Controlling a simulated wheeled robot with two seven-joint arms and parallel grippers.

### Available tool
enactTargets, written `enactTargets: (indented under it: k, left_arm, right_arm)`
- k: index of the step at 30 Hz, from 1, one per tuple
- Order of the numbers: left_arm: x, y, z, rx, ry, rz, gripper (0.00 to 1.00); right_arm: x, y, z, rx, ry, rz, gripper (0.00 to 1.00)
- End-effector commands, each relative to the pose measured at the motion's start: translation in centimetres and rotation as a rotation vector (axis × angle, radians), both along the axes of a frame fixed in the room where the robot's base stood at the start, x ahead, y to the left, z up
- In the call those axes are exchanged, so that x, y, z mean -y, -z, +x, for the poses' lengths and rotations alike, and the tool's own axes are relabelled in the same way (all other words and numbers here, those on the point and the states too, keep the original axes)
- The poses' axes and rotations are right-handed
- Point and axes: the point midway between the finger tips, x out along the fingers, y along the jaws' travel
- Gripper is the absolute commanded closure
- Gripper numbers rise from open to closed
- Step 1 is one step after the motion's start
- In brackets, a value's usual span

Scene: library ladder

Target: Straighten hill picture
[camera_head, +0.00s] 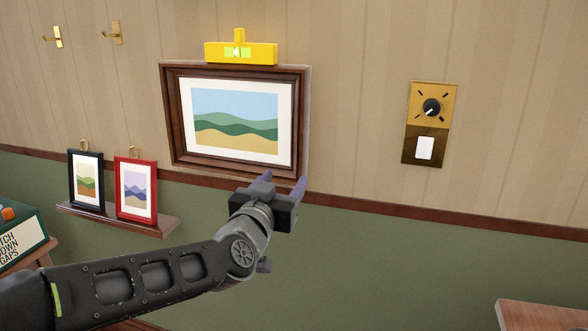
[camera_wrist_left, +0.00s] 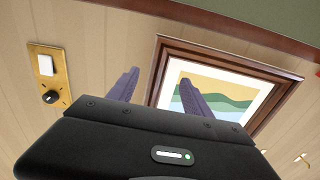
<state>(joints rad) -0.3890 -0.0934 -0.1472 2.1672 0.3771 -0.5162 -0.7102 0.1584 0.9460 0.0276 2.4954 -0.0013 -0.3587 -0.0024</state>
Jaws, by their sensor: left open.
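The hill picture (camera_head: 235,120) hangs on the wall in a dark brown wooden frame, with green and tan hills under a blue sky. A yellow spirit level (camera_head: 262,53) with a green vial sits on its top edge. Any small tilt of the frame is hard to judge at this angle. My left gripper (camera_head: 284,181) is open and empty, its two purple fingers pointing up at the frame's lower right corner. In the left wrist view the picture (camera_wrist_left: 222,100) appears upside down, and one finger of my gripper (camera_wrist_left: 158,76) overlaps it. Contact cannot be told. My right gripper is not in view.
A brass plate (camera_head: 411,145) with a knob and white switch is on the wall to the right. Small black (camera_head: 86,180) and red (camera_head: 136,190) framed pictures stand on a ledge (camera_head: 150,227) at left. Brass hooks (camera_head: 117,33) are at upper left. A wooden surface (camera_head: 550,313) shows lower right.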

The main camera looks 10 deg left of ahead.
Motion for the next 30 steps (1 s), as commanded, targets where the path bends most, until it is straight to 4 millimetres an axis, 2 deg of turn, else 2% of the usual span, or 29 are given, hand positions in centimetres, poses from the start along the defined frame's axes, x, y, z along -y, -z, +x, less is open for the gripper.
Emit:
enactTargets:
  k: [4,8,19,23,30]
  left_arm:
    - [0.0,0.1,0.4,-0.001,0.0,0.0,0.42]
    - [0.1,0.1,1.7,-0.001,0.0,0.0,0.42]
    - [0.5,0.1,7.0,-0.002,0.001,0.0,0.42]
    - [0.5,0.1,7.7,-0.001,0.001,-0.001,0.42]
    - [0.5,0.1,7.8,-0.001,0.001,-0.002,0.42]
  right_arm:
    - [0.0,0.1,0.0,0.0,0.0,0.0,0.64]
    - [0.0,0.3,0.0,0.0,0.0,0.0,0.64]
    - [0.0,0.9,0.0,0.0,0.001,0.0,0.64]
    - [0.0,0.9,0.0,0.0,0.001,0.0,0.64]
    - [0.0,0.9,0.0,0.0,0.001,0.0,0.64]
